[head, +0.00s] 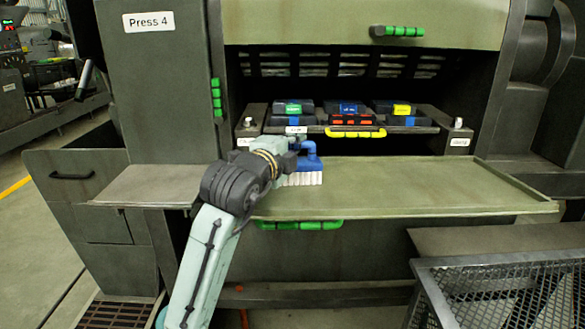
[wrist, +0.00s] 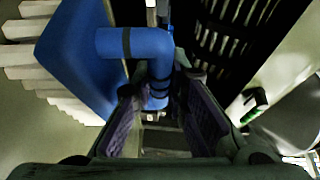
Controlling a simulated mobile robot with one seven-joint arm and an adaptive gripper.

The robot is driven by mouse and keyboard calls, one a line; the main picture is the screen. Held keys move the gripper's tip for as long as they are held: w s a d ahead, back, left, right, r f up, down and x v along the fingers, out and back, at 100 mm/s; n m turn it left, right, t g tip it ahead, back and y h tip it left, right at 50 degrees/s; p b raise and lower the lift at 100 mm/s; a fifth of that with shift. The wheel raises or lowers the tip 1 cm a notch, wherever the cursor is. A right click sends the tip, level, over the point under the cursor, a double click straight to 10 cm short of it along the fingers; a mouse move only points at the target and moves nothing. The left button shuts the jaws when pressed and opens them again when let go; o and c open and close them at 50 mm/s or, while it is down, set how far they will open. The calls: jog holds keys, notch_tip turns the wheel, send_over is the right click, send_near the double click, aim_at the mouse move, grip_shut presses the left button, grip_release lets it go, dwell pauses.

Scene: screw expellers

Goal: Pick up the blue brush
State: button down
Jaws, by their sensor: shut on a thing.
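The blue brush (head: 309,163) has a blue body and handle with pale bristles pointing down. In the head view it is at the end of my arm, over the left part of the green tray shelf (head: 400,190). In the wrist view the brush (wrist: 80,50) fills the upper left, with its bent blue handle between the fingers. My gripper (wrist: 160,95) is shut on the handle. In the head view my gripper (head: 292,158) is partly hidden by my arm. I cannot tell whether the bristles touch the shelf.
Behind the shelf stands a rack (head: 425,127) with several dark bins and a yellow handle (head: 355,134). A grey side ledge (head: 150,185) is at left. A wire mesh basket (head: 510,290) stands at lower right. The shelf's right part is clear.

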jog(key=shift+r, duration=0.1)
dwell(0.3)
jog(key=shift+r, duration=0.55)
notch_tip(320, 180, up, 2)
jog(key=shift+b, duration=0.55)
jog(key=s+r+b, duration=0.1)
jog(key=s+b, duration=0.2)
jog(key=s, duration=1.3)
jog(key=shift+a+r, duration=0.15)
jog(key=shift+r, duration=0.2)
